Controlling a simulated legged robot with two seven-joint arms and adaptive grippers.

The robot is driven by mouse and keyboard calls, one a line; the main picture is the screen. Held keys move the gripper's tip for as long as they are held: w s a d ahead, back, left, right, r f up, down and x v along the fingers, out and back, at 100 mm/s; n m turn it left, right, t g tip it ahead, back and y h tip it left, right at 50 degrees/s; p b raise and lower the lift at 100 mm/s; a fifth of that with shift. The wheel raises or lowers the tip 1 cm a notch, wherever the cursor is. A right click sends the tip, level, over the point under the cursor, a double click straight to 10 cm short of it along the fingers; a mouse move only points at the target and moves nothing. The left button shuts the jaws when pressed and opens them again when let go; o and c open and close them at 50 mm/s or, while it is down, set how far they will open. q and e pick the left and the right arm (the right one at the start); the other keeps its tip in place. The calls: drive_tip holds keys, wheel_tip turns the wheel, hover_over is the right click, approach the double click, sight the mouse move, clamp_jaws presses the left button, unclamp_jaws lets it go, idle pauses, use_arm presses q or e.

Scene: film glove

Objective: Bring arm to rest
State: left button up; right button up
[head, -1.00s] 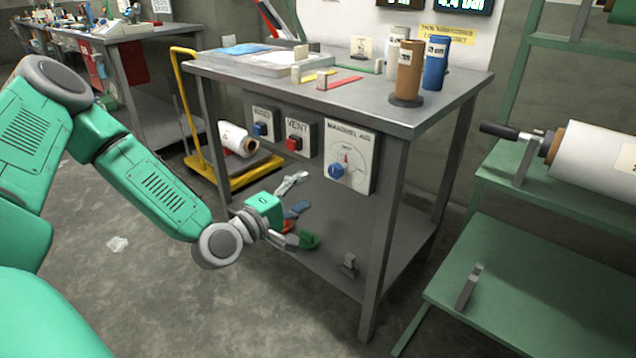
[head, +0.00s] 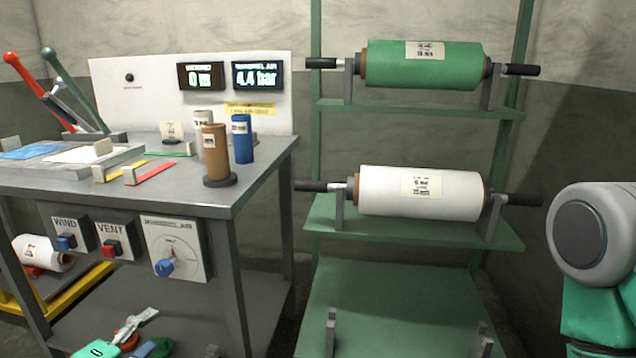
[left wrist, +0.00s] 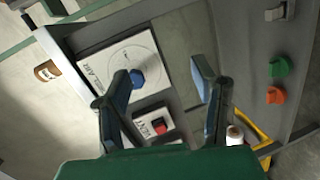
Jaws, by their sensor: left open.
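My left gripper (head: 150,332) shows at the lower left of the head view, in front of the workbench's lower shelf and below its control boxes. It is open, with nothing between its fingers. In the left wrist view its two dark fingers (left wrist: 165,88) stand wide apart. Beyond them are the mandrel air panel with its blue knob (left wrist: 137,78) and the vent box with its red button (left wrist: 159,126). The fingers appear clear of both. Part of my right arm (head: 596,240) shows at the right edge of the head view; its gripper is out of the picture.
The workbench (head: 250,185) bears a brown cylinder (head: 216,150), a blue cylinder (head: 242,138) and levers. A green rack (head: 400,290) to its right holds a green roll (head: 424,65) and a white roll (head: 420,193). A yellow cart (head: 75,292) stands at the left.

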use_arm(q)
drive_tip(key=s+d+f+m+g+p, duration=0.5)
drive_tip(key=s+d+f+m+g, duration=0.4)
drive_tip(key=s, duration=0.4)
drive_tip(key=s+a+f+m+g+y+p, duration=0.2)
drive_tip(key=s+m+g, duration=0.3)
drive_tip(key=s, duration=0.8)
drive_tip(key=shift+a+m+g+y+p, duration=0.35)
drive_tip(key=shift+m+g+y+p, duration=0.05)
drive_tip(key=shift+m+y+p, duration=0.1)
